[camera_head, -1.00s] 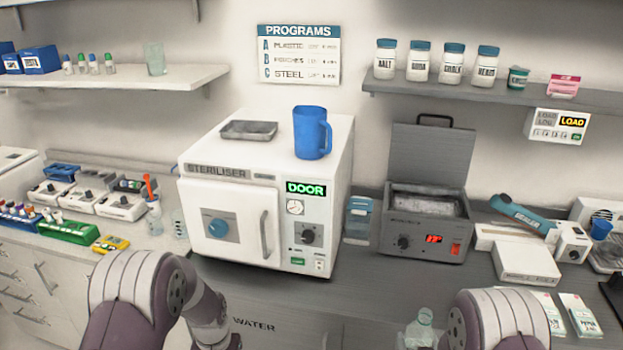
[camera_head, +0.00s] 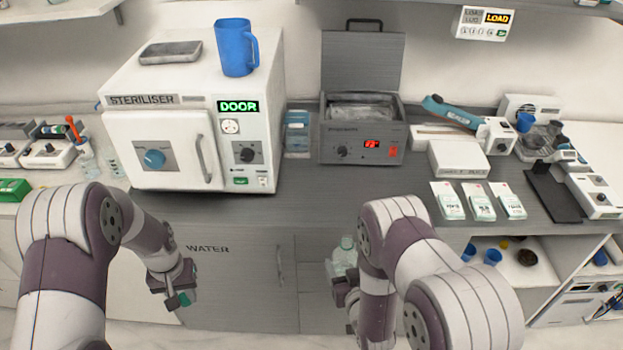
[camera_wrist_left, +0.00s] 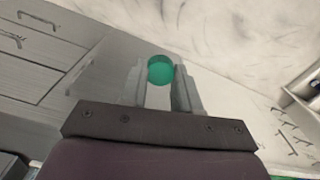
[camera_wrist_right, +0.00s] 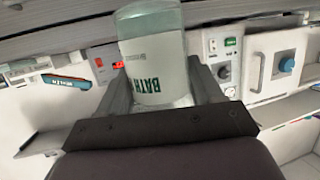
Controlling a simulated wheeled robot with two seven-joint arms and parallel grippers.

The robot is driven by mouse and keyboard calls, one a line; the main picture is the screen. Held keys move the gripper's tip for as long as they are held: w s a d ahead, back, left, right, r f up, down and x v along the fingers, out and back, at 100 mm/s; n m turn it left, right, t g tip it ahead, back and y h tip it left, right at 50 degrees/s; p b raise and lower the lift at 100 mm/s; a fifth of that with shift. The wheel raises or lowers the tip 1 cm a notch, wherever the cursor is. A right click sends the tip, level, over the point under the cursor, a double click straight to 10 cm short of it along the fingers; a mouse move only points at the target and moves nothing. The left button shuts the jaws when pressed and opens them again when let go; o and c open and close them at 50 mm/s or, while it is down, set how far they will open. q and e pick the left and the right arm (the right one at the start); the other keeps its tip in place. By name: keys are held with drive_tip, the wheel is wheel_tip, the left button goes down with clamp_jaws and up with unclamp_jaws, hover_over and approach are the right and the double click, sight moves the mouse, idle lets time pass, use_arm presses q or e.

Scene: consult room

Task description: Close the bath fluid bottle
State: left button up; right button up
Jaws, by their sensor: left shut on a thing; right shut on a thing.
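The bath fluid bottle (camera_wrist_right: 153,60) is clear with a white label reading "BATH". My right gripper (camera_wrist_right: 158,88) is shut on it. In the head view the bottle (camera_head: 345,252) shows beside my right gripper (camera_head: 343,285), in front of the counter; my right arm hides part of it. The bottle's mouth is too small to make out. My left gripper (camera_head: 178,290) is shut on a round green cap (camera_wrist_left: 160,69), held between its fingertips in the left wrist view. The two grippers are well apart, left one on the left side.
The counter (camera_head: 290,212) behind holds the steriliser (camera_head: 190,130), with a blue jug (camera_head: 235,48) on top, an open bath unit (camera_head: 362,145) and several packets (camera_head: 478,202). The space between my grippers is clear.

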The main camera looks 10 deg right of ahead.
drive_tip(key=s+a+n+g+y, duration=0.1)
drive_tip(key=a+n+g+y, duration=0.2)
drive_tip(key=a+n+y, duration=0.5)
drive_tip(key=a+y, duration=0.1)
drive_tip(key=a, duration=0.5)
drive_tip(key=shift+s+a, duration=0.4)
drive_tip(key=d+m+t+h, duration=0.1)
drive_tip(key=d+m+h, duration=0.1)
drive_tip(key=d, duration=0.2)
drive_tip(key=w+d+m+t+h, duration=0.1)
drive_tip(key=d+m+h, duration=0.2)
drive_tip(key=d, duration=0.2)
drive_tip(key=w+d+m+t+h, duration=0.1)
drive_tip(key=d+m+h, duration=0.1)
drive_tip(key=d, duration=0.3)
drive_tip(key=shift+m+h, duration=0.3)
drive_tip(key=shift+h, duration=0.4)
drive_tip(key=shift+s+d+h, duration=0.1)
drive_tip(key=shift+d+h, duration=0.2)
drive_tip(key=shift+d, duration=0.15)
